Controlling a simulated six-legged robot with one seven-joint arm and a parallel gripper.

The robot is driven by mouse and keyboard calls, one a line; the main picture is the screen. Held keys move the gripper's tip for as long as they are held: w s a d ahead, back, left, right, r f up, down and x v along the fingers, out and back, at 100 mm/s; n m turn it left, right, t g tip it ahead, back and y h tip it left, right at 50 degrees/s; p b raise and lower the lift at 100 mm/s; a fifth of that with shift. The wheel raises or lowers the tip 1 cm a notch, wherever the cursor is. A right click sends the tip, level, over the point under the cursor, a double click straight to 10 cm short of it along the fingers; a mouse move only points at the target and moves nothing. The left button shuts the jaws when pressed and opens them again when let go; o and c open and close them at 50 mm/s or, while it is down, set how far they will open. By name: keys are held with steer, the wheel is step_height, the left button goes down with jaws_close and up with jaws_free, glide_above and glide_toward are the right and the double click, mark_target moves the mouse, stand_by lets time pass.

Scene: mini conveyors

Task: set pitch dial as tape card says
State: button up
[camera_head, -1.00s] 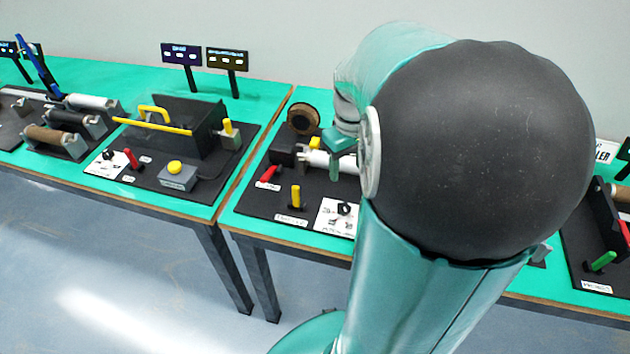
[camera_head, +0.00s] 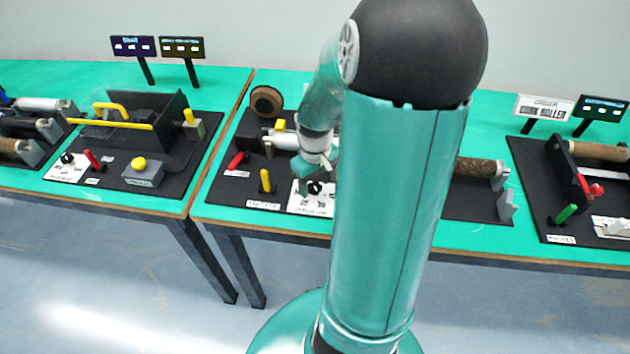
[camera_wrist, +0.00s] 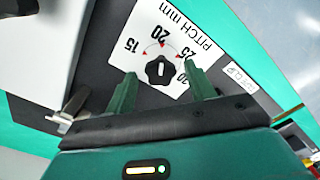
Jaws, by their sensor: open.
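The pitch dial (camera_wrist: 160,70) is a small black knob with a white mark, on a white plate (camera_wrist: 203,40) printed "PITCH mm" with 15, 20, 25 and 30. The mark looks close to the 20 side. In the head view the dial (camera_head: 315,188) is small, beside my arm. My gripper (camera_wrist: 158,76) is open, one green finger on each side of the dial in the wrist view; I cannot tell the height gap or contact. The gripper (camera_head: 316,172) also shows in the head view near the dial. I cannot identify the tape card or read it.
A yellow lever (camera_head: 265,182) and a red lever (camera_head: 236,160) stand left of the dial. A white roller (camera_head: 285,141) and a brown disc (camera_head: 266,101) are behind. Dark signs (camera_head: 182,47) stand further back. A white sign (camera_head: 543,106) is far right.

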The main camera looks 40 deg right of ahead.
steer(key=shift+c, duration=0.4)
steer(key=c, duration=0.9)
